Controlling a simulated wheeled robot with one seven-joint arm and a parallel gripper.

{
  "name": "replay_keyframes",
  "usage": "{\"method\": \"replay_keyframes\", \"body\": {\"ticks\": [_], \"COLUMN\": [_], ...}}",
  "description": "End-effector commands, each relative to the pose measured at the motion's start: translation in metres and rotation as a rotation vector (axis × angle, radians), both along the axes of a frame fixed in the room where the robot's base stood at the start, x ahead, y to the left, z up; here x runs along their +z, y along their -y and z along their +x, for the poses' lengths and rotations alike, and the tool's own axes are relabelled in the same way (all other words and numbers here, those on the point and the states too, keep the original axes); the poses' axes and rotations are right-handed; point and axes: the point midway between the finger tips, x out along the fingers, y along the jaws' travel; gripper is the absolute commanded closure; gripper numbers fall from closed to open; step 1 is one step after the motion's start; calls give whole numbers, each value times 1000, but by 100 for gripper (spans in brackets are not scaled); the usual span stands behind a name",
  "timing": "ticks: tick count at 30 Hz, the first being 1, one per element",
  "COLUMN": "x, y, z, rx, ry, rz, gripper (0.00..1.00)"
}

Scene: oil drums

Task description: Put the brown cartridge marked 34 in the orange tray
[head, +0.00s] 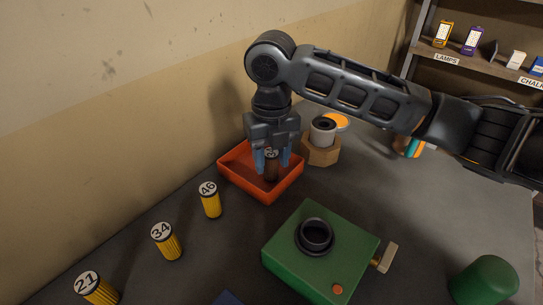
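A brown cartridge (271,172) stands upright between the two blue fingers of my gripper (272,160), inside the outline of the orange tray (232,178). The fingers appear to press on its sides, so my gripper looks shut on it. Its pale top label is partly shaded and I cannot read the number for sure. I cannot tell whether its base touches the tray floor. A yellow cartridge marked 34 (169,245) stands on the table at the left, apart from the tray.
Yellow cartridges marked 46 (211,203) and 21 (99,290) stand along the left. A green box with a black round socket (290,250) sits in front of the tray. A tan holder (320,152) stands right behind the tray. A green cylinder (485,282) is at lower right.

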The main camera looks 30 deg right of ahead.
Motion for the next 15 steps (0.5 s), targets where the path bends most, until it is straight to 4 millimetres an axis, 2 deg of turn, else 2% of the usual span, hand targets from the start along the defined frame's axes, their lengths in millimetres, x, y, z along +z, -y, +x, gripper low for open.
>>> {"method": "replay_keyframes", "body": {"ticks": [1, 4, 11, 15], "x": [0, 0, 1, 9], "y": [0, 0, 0, 0], "z": [0, 0, 0, 0], "rx": [0, 0, 0, 1], "ry": [0, 0, 0, 1], "rz": [0, 0, 0, 0], "gripper": [49, 40, 40, 40]}}
